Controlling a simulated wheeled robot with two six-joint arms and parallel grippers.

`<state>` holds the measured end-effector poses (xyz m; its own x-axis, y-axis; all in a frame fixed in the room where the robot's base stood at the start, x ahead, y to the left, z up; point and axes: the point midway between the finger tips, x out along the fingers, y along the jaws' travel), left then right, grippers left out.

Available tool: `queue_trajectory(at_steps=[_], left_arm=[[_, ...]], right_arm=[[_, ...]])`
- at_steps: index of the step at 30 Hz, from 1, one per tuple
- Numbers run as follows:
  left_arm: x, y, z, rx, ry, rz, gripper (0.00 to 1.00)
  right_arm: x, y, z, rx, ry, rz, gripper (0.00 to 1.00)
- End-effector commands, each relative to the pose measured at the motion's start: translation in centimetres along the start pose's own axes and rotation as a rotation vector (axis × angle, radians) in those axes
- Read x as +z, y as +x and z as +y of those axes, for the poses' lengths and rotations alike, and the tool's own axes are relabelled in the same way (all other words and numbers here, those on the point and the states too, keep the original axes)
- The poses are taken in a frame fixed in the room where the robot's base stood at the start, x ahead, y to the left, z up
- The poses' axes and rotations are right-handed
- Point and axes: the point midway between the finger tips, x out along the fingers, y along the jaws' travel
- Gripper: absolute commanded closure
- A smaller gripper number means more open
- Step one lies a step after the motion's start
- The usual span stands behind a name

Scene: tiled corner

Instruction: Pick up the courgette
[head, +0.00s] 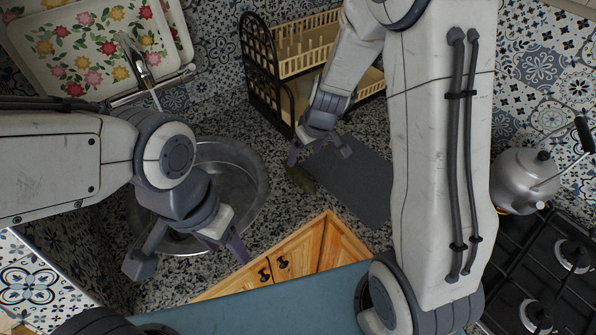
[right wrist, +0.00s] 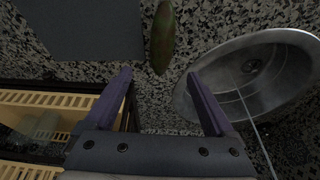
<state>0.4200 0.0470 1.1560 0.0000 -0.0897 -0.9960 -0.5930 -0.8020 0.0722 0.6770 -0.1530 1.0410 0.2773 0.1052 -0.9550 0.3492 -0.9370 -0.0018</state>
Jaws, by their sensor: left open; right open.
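The green courgette (head: 301,179) lies on the speckled counter between the sink and a dark grey board, partly hidden by my right gripper in the head view. In the right wrist view the courgette (right wrist: 162,37) lies beyond the fingertips, roughly in line with the gap between them. My right gripper (head: 318,152) is open and empty close to the courgette; its two fingers also show in the right wrist view (right wrist: 158,78). My left gripper (head: 186,256) is open and empty over the front of the sink.
The round metal sink (head: 250,180) is left of the courgette. The dark grey board (head: 365,185) lies to its right. A dish rack (head: 290,62) stands behind. A kettle (head: 522,180) and gas hob (head: 540,270) are at the right. A floral tray (head: 95,45) leans at the back left.

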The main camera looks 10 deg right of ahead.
Motion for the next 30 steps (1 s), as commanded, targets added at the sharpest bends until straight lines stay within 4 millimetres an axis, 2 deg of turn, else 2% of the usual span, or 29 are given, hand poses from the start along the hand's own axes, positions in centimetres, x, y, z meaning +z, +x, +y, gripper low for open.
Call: queue_trajectory(at_steps=[1,6,13,18,21,24,30], left_arm=[[0.0,0.4,0.0,0.0,0.0,0.0,0.44],[0.1,1.4,-0.1,0.0,0.001,0.0,0.44],[0.1,2.2,-0.2,0.0,0.001,0.0,0.44],[0.2,4.1,-0.3,0.0,0.002,0.0,0.44],[0.2,4.6,-0.3,0.0,0.002,0.0,0.44],[0.3,4.8,-0.3,0.0,0.002,0.0,0.44],[0.2,4.7,-0.3,0.0,0.002,0.0,0.44]], right_arm=[[0.2,1.2,0.3,0.002,0.003,-0.003,0.11],[0.3,3.9,0.3,0.003,0.003,-0.002,0.11],[0.5,5.6,0.2,0.003,0.003,-0.001,0.11],[1.4,8.3,-0.2,0.002,0.002,-0.003,0.11],[1.4,9.4,-0.2,0.003,0.001,-0.002,0.11],[1.4,10.0,-0.1,0.003,0.001,-0.002,0.11],[1.2,10.0,-0.1,0.003,0.002,-0.001,0.11]])
